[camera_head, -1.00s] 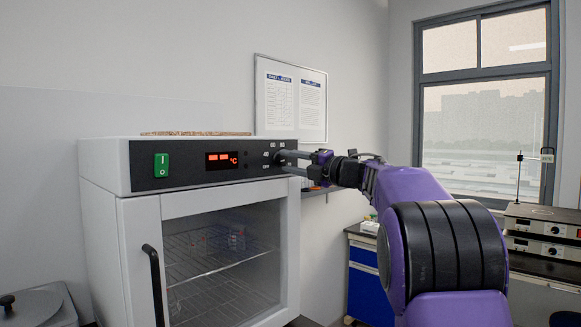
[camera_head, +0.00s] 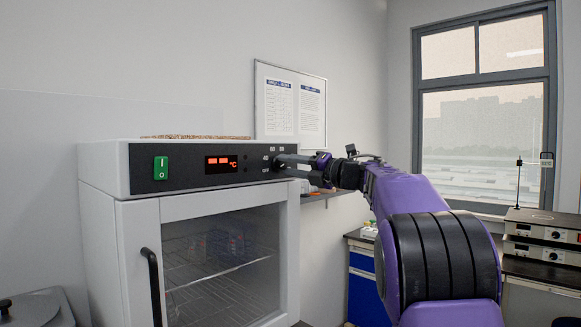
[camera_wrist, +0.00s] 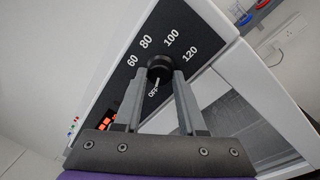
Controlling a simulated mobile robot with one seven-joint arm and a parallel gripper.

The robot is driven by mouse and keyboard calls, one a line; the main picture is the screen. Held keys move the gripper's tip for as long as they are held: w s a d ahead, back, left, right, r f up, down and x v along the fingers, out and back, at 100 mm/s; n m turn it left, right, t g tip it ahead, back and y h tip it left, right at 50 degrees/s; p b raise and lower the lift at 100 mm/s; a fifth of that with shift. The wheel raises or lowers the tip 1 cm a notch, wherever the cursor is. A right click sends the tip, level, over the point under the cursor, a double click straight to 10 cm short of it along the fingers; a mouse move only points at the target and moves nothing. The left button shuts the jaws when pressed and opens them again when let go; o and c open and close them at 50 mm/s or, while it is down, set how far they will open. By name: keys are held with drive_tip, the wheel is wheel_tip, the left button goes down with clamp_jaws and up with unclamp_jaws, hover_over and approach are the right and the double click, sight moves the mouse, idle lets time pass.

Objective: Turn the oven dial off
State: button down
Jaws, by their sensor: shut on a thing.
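The oven (camera_head: 230,208) is a white cabinet with a black control panel and a glass door. Its black round dial (camera_wrist: 160,66) is at the panel's right end, among the printed marks 60, 80, 100, 120 and OFF. In the wrist view, a small white mark shows at the dial's edge on the side toward OFF. My gripper (camera_head: 278,161) is at the dial, and in the wrist view its fingertips (camera_wrist: 161,74) are shut on the dial from both sides.
A green power switch (camera_head: 161,168) and a lit red display (camera_head: 221,162) are on the same panel. The door's black handle (camera_head: 153,286) sticks out at the front left. A blue cabinet (camera_head: 361,292) stands right of the oven, behind my arm.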

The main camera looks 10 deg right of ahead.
drive_tip(key=shift+c, duration=2.4)
unclamp_jaws()
drive_tip(key=b+v, duration=0.1)
drive_tip(key=v, duration=1.6)
drive_tip(key=shift+s, duration=0.25)
drive_tip(key=shift+d, duration=0.1)
